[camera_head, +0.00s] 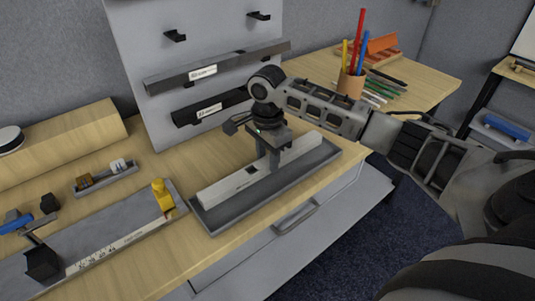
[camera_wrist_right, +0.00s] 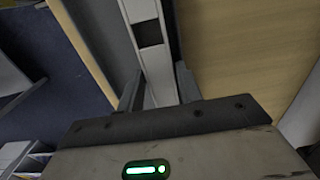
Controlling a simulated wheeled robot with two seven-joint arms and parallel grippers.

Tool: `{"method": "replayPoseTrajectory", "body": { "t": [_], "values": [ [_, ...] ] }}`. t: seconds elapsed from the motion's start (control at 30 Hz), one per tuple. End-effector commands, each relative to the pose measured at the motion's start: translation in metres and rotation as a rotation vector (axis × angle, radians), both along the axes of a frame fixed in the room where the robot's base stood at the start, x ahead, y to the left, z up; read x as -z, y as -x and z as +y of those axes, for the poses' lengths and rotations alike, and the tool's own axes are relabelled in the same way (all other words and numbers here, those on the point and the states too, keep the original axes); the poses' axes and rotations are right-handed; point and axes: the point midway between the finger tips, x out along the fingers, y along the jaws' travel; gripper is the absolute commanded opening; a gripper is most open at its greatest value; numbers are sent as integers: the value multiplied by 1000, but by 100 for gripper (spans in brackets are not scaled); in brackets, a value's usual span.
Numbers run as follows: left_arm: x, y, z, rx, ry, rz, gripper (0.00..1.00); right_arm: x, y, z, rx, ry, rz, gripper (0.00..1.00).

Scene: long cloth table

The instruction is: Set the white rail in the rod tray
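The white rail (camera_head: 225,186) is a long pale bar with a small dark mark. It lies lengthwise over the grey rod tray (camera_head: 226,221), within its outline; whether it rests on the tray floor or sits slightly above is hard to tell. My right gripper (camera_head: 274,160) points down at the rail, right of its middle, with a finger on each side. In the right wrist view the rail (camera_wrist_right: 146,20) runs between the fingers (camera_wrist_right: 157,88), which appear closed against its sides. My left gripper is not in view.
Left of the tray is a grey fixture (camera_head: 105,234) with a scale, a yellow block (camera_head: 162,196) and a blue-handled clamp (camera_head: 16,221). Behind stands a grey panel with dark labelled bars (camera_head: 215,70). A pencil cup (camera_head: 350,84) is at back right. The table's front edge is close to the tray.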

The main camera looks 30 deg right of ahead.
Motion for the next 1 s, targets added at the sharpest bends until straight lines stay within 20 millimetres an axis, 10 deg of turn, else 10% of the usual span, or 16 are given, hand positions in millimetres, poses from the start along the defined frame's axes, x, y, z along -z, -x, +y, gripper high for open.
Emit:
{"method": "replayPoseTrajectory", "body": {
  "t": [0.47, 1.0],
  "values": [
    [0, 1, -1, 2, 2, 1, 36, -12, -1, 0, 1, 1, -6, 52],
    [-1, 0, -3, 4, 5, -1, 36, -119, -1, 0, 1, 1, -5, 52]
  ]
}}
